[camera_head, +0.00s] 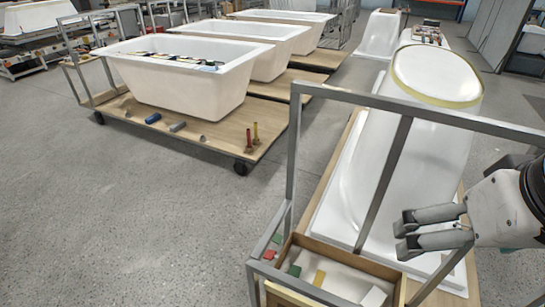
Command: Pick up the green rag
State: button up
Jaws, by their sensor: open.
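A small green piece (294,270), which may be the green rag, lies in the open wooden box (352,256) at the bottom centre. Another small green patch (277,238) shows beside the box, near the cart frame's left post. Both are too small to identify surely. My gripper (403,235) is at the right, above and to the right of the box. Its two fingers point left, apart, with nothing between them. The lower part of the box is cut off by the picture edge.
A grey metal cart frame (292,165) rises around the box, its diagonal bar close to my gripper. A white upturned shell (350,200) stands behind. A yellow piece (320,278) lies in the box. Another bathtub (190,85) rests on a wooden cart (222,128).

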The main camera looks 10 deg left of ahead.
aim_at(295, 271)
jog(key=j+u, duration=0.3)
jog(key=j+z, duration=0.5)
jog(key=j, duration=0.4)
jog(key=k, duration=0.55)
jog(key=j+z, duration=0.2)
jog(key=i+j+z, duration=0.35)
jog(key=j+z, duration=0.2)
jog(key=i+j+z, duration=0.1)
jog(key=j+z, duration=0.15)
jog(key=j, duration=0.1)
